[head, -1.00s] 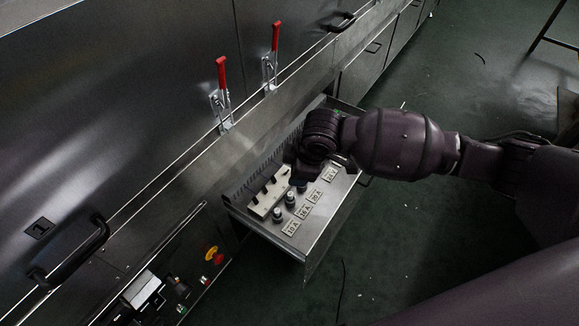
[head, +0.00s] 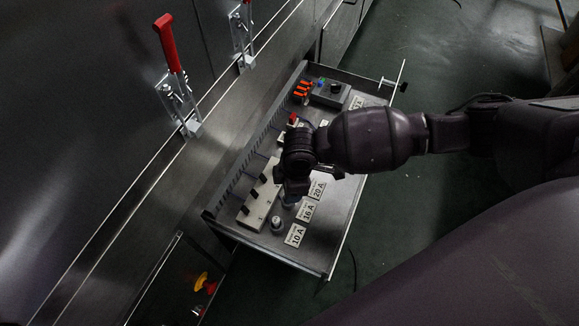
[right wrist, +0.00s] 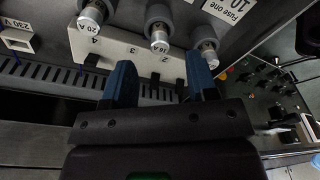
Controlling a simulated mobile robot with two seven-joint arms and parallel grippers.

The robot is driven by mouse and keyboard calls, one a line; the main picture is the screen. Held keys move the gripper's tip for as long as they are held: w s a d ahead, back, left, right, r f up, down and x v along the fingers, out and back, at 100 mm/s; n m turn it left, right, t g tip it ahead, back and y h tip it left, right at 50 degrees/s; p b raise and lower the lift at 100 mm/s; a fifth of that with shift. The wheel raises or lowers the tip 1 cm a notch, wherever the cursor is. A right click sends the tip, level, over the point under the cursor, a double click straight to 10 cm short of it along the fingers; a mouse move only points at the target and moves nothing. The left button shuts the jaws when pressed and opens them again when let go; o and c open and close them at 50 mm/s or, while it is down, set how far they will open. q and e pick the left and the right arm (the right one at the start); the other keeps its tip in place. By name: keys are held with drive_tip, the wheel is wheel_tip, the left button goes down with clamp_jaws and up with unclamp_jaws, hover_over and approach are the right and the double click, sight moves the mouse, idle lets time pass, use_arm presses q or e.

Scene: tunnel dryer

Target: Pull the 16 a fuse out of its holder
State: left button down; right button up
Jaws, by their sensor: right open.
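The 16 A fuse (right wrist: 160,39) is a grey capped cylinder in the middle of a row in the right wrist view, standing in its holder. My right gripper (right wrist: 161,60) is open and empty. Its two blue fingertips are apart, one on each side of the fuse's line, and the fuse shows just beyond the tips. In the head view the right gripper (head: 291,190) is over the drawer and mostly covers this fuse; the 16 A label (head: 308,211) lies beside it. My left gripper is not in view.
The 20 A fuse (right wrist: 90,14) and 10 A fuse (right wrist: 204,50) stand close on either side. A pale block with black levers (head: 259,207) is beside the row in the open drawer (head: 340,222). Red-handled clamps (head: 168,45) rise at left.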

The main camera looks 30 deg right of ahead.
drive_tip(key=f+b, duration=0.1)
drive_tip(key=f, duration=0.3)
drive_tip(key=shift+a+f, duration=0.15)
drive_tip(key=shift+a, duration=0.05)
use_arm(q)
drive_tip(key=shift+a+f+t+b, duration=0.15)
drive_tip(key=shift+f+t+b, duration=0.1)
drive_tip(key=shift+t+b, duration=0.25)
use_arm(e)
drive_tip(key=shift+w+a+f, duration=0.1)
drive_tip(key=shift+w+f, duration=0.05)
drive_tip(key=shift+f, duration=0.4)
drive_tip(key=shift+c, duration=0.5)
clamp_jaws()
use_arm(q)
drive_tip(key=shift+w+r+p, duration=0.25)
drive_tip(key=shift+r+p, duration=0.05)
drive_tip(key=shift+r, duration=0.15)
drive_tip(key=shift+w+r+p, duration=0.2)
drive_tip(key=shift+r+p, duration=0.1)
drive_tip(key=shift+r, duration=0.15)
use_arm(e)
drive_tip(key=shift+r, duration=0.65)
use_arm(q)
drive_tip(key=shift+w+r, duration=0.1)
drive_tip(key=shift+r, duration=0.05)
use_arm(e)
drive_tip(key=shift+r, duration=0.15)
